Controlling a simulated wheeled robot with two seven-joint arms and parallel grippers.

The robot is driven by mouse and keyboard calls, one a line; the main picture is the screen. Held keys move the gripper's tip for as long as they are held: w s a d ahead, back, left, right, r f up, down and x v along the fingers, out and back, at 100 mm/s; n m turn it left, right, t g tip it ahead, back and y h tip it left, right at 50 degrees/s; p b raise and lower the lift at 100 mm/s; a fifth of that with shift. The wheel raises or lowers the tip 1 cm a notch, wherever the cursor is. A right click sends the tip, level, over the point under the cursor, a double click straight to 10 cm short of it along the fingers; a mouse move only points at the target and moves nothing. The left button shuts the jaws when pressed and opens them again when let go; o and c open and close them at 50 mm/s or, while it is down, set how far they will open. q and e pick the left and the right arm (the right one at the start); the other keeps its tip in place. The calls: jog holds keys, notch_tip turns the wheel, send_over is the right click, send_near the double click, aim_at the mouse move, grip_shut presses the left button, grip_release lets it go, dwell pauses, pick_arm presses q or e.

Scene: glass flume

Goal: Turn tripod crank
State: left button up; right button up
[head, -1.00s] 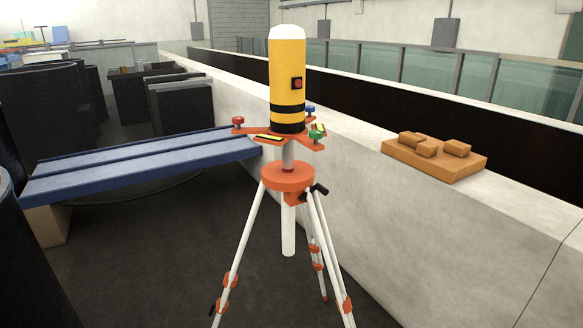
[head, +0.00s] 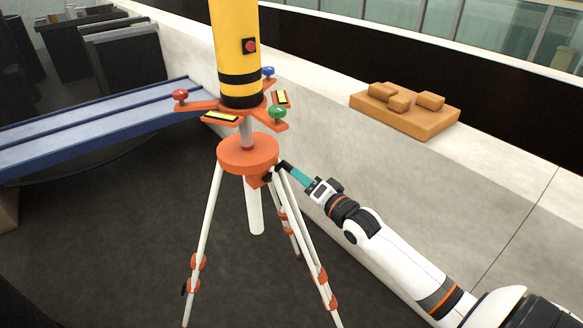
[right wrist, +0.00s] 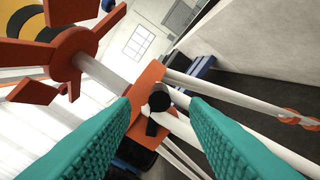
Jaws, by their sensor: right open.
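The tripod (head: 248,153) stands upright on the floor, with an orange head, white legs and a yellow cylinder (head: 238,50) on top. Its small black crank (head: 284,165) sticks out at the right of the orange head. My right gripper (head: 291,172) reaches in from the lower right, its teal fingertips at the crank. In the right wrist view, my right gripper (right wrist: 160,101) is open, and the crank's round black end (right wrist: 161,101) shows between the spread fingers. I cannot tell whether a finger touches it. My left gripper is not in view.
A pale wall (head: 330,125) runs behind the tripod, with an orange block tray (head: 405,112) on its top. A blue channel (head: 100,128) lies to the left. The tripod's legs stand close below my right gripper. Dark floor is clear in front.

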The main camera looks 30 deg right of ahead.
jog(key=w, duration=0.4)
jog(key=shift+a, duration=0.15)
jog(key=shift+w+p, duration=0.3)
jog(key=shift+w, duration=0.15)
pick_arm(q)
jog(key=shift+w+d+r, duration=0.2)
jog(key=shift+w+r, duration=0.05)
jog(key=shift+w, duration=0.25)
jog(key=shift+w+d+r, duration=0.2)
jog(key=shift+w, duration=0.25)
pick_arm(e)
jog(key=shift+c, duration=1)
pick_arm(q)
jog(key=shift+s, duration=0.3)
pick_arm(e)
grip_shut()
